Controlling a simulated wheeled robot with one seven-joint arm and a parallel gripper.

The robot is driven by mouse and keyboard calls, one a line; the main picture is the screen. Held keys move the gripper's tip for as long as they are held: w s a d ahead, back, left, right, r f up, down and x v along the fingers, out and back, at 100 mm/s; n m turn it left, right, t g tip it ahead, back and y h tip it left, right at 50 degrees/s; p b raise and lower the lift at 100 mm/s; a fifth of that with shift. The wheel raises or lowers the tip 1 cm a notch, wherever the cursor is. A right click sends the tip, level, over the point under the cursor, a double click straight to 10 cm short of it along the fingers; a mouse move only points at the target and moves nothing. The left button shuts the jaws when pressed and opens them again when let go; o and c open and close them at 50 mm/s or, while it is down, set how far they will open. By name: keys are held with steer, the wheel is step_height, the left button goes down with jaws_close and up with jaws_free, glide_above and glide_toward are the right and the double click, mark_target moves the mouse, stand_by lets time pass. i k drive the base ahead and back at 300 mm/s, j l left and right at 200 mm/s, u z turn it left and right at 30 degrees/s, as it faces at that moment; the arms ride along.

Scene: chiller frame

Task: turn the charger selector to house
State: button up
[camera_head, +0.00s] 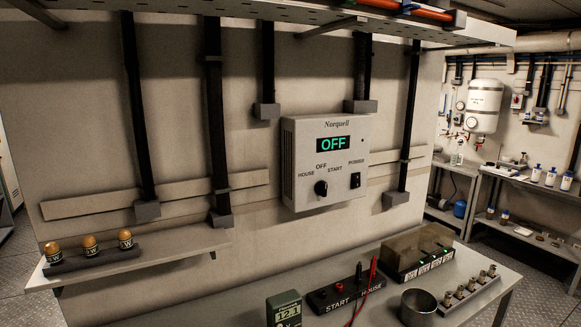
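The charger, a pale grey box marked Norquell (327,207), is fixed to the wall at the middle of the head view. Its display (333,144) reads OFF in green letters. The selector (321,188) is a round black knob low on the box's face. The labels HOUSE, OFF and START sit to its upper left, above it and to its upper right. Which label the knob points at is too small to tell. A black power switch (355,180) is to the right of the knob. My gripper is not in view.
Below the charger, a bench (404,309) carries a meter (284,309) reading 12.1, a block labelled START and HOUSE (344,293) with red and black leads, and a metal cup (418,305). A left shelf (186,247) holds 3 amber-topped pieces. The space before the charger's face looks clear.

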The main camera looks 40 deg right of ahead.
mark_target(321, 188)
steer(key=z, duration=1.25)
